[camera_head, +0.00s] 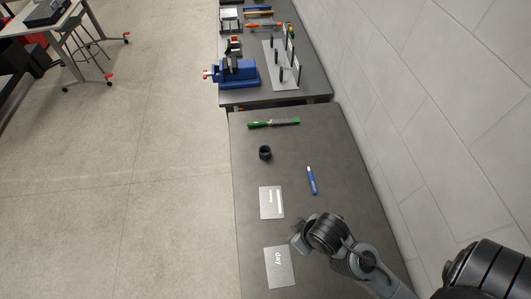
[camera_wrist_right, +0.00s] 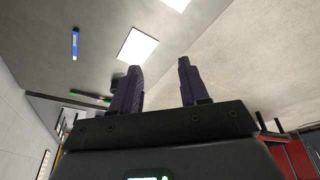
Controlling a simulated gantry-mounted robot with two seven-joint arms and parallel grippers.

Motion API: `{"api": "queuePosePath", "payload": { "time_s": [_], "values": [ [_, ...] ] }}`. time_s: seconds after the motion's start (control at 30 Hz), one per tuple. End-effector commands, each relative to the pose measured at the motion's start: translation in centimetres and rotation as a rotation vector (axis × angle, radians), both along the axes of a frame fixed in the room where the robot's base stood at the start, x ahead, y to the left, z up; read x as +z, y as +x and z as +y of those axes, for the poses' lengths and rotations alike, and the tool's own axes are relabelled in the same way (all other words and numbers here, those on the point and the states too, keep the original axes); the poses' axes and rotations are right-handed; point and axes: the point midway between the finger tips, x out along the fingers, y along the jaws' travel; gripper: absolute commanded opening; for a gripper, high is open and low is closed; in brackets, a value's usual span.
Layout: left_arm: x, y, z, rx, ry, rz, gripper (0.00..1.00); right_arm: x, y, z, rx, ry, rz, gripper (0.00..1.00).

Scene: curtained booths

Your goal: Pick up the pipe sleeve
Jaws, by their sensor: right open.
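The pipe sleeve (camera_head: 265,153) looks like the short dark ring standing on the grey table in the head view, between the green-handled tool and the upper white card. In the right wrist view, a small dark shape behind the left finger may be the sleeve, mostly hidden. My right gripper (camera_wrist_right: 161,66) is open, with two dark fingers apart and nothing between them. In the head view my right gripper (camera_head: 300,240) is over the near part of the table, beside the lower card and well short of the sleeve. My left gripper is not in view.
A green-handled tool (camera_head: 273,123) lies beyond the sleeve. A blue marker-like item (camera_head: 312,180) lies to its right. An upper card (camera_head: 271,203) and a lower card (camera_head: 279,267) lie nearer. A blue vise (camera_head: 238,74) stands on the far table. A wall borders the right side.

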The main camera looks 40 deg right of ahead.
Motion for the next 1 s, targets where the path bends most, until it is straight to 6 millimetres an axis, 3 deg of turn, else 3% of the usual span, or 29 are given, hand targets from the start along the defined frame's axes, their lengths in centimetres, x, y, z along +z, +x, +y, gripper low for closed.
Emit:
{"api": "queuePosePath", "payload": {
  "time_s": [0.03, 0.3, 0.67, 0.87, 1.0],
  "values": [
    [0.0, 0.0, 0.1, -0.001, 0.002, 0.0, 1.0, 0.0, 0.0, 0.0, 0.0, 0.0, 0.0, 0.49],
    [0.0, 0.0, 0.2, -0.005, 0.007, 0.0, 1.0, 0.0, 0.0, 0.0, 0.0, 0.0, -0.001, 0.9],
    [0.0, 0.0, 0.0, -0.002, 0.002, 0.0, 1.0, 0.1, 0.1, 0.0, -0.024, 0.008, -0.004, 0.9],
    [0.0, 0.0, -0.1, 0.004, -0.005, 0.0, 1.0, 0.3, 0.8, 0.2, -0.221, 0.086, -0.041, 0.9],
    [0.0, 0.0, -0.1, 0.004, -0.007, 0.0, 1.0, -0.1, 2.1, 1.5, -0.418, 0.199, -0.098, 0.9]
  ]
}}
